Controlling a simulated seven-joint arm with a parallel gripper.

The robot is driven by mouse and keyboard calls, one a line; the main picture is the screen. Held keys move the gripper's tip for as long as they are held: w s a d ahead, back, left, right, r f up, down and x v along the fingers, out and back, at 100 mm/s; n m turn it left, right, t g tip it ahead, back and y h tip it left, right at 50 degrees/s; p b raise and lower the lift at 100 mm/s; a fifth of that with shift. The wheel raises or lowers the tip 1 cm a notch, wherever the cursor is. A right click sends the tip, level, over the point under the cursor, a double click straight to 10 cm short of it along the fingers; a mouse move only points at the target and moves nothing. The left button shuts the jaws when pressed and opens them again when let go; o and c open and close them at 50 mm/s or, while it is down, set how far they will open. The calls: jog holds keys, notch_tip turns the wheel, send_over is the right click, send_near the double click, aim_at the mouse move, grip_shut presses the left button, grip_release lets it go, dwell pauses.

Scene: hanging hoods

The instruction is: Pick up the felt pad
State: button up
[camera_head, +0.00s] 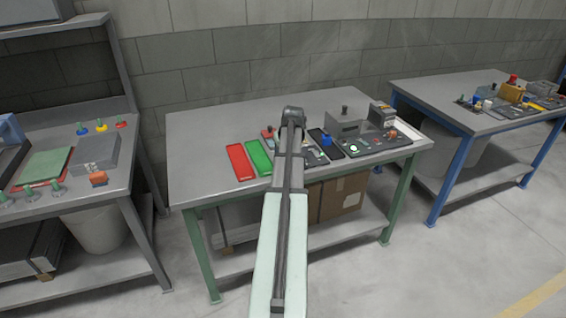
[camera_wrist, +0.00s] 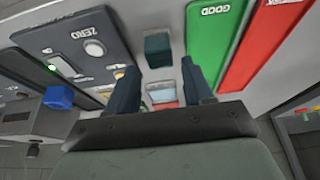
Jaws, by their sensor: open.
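I cannot tell for certain which piece is the felt pad. A small dark teal block (camera_wrist: 158,48) lies on the pale table top in the wrist view, just beyond my fingertips. A small light blue piece (camera_wrist: 160,95) and a pinkish piece (camera_wrist: 166,106) show between my fingers, nearer the palm. My gripper (camera_wrist: 160,76) is open, one finger to each side, with nothing seen held. In the head view my arm reaches over the middle table and hides the gripper and much of the spot below it.
A green tray (camera_head: 259,158) marked GOOD and a red tray (camera_head: 240,162) lie to the left. A dark panel (camera_wrist: 75,45) marked ZERO and a blue knob (camera_wrist: 58,97) show in the wrist view. A grey device (camera_head: 346,124) stands right. The table's left part (camera_head: 200,150) is clear.

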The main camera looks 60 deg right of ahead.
jog(key=shift+x, duration=2.75)
jog(key=shift+c, duration=0.3)
jog(key=c, duration=0.7)
jog(key=shift+r, duration=0.15)
notch_tip(320, 180, up, 10)
jog(key=shift+f, duration=0.1)
